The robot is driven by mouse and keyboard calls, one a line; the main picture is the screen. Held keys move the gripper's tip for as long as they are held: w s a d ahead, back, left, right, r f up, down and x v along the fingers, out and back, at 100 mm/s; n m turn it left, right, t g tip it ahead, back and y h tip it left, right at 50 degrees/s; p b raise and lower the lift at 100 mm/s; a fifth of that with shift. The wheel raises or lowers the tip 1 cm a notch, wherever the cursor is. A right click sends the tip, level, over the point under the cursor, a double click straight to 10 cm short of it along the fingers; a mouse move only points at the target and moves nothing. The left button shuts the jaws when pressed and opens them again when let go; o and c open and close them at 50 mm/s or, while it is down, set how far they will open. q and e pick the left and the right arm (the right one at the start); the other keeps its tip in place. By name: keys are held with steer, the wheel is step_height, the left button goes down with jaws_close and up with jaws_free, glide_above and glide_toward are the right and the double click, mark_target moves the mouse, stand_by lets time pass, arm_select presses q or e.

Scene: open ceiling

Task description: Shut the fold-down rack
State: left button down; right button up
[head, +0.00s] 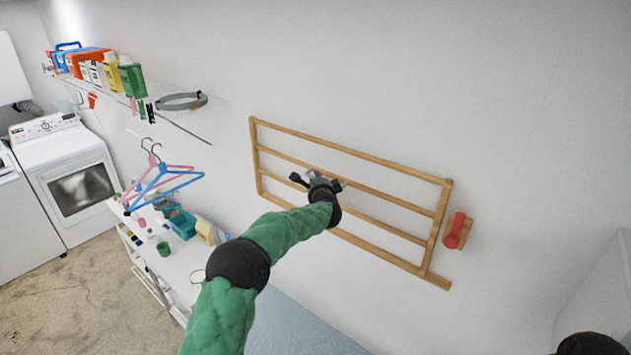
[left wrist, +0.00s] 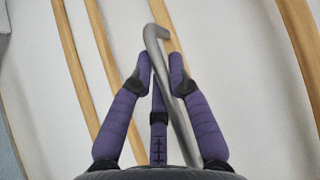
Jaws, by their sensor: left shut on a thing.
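The fold-down rack (head: 352,152) is a light wooden frame with long parallel rails on the white wall; it looks close to the wall, but I cannot tell its exact angle. My left gripper (head: 316,181) is at the middle of the rack, in front of its rails. In the left wrist view, its purple fingers (left wrist: 161,68) are closed around a grey bent metal bar (left wrist: 184,130), with wooden rails (left wrist: 72,58) behind. My right gripper is out of view.
A red piece on a wooden block (head: 458,230) is fixed right of the rack. A wall shelf with bottles (head: 130,80), hangers (head: 160,180), a white table with small items (head: 185,265) and a washer (head: 72,180) stand left.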

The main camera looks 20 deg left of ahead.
arm_select(q)
steer(key=shift+a+r, duration=0.1)
steer(key=shift+r, duration=0.55)
steer(key=c, duration=1.5)
jaws_free()
steer(key=shift+o, duration=0.4)
steer(key=shift+w, duration=0.15)
steer(key=shift+f, duration=0.15)
steer(key=f+v, duration=0.1)
steer(key=v, duration=1.1)
